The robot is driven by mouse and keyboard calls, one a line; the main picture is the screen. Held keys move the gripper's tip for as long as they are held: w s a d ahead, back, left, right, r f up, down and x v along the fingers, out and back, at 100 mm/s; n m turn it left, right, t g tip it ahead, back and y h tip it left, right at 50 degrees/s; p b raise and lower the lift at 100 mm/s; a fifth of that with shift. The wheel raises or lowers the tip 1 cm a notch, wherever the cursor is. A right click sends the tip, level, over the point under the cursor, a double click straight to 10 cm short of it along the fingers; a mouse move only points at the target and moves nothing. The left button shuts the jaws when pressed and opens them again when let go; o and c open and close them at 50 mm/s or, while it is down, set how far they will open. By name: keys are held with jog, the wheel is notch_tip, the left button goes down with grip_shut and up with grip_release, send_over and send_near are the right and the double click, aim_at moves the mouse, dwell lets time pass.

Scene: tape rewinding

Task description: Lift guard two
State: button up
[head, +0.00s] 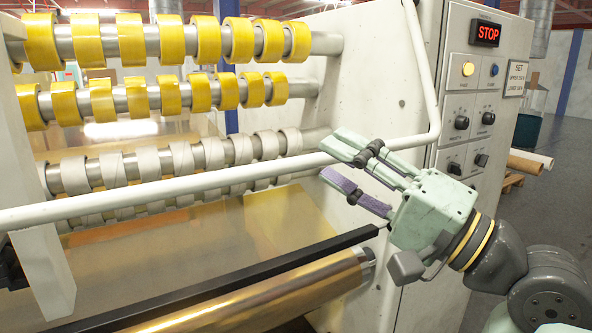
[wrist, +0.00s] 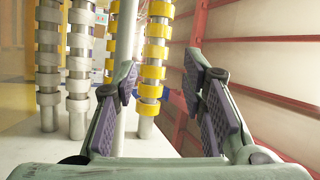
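The guard appears to be the white tubular bar (head: 230,175) that runs across the front of the machine and bends upward at the right. It appears lowered, in front of the bottom row of rolls. My gripper (head: 335,160) is open near the right part of the bar, its fingers overlapping the bar in the head view. In the wrist view, my gripper (wrist: 160,88) shows both fingers well apart, and the white bar (wrist: 127,40) passes upright close to the left finger, partly hidden by it. I cannot tell whether the bar touches that finger. No second guard is clearly distinguishable.
Rows of yellow tape rolls (head: 195,40) and pale rolls (head: 180,160) sit on shafts behind the bar. A gold film roll (head: 250,300) lies below, beside a black rail (head: 240,277). The control panel (head: 475,110) with a lit STOP sign is at the right.

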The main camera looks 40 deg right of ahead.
aim_at(290, 170)
jog(key=w, duration=0.3)
jog(key=w+a+f+m+g+p, duration=0.1)
jog(key=w, duration=0.2)
jog(key=w+a+m+g+p, duration=0.1)
jog(key=w, duration=0.2)
jog(key=shift+f, duration=0.4)
jog(key=shift+s, duration=0.1)
jog(key=shift+c, duration=0.4)
grip_shut()
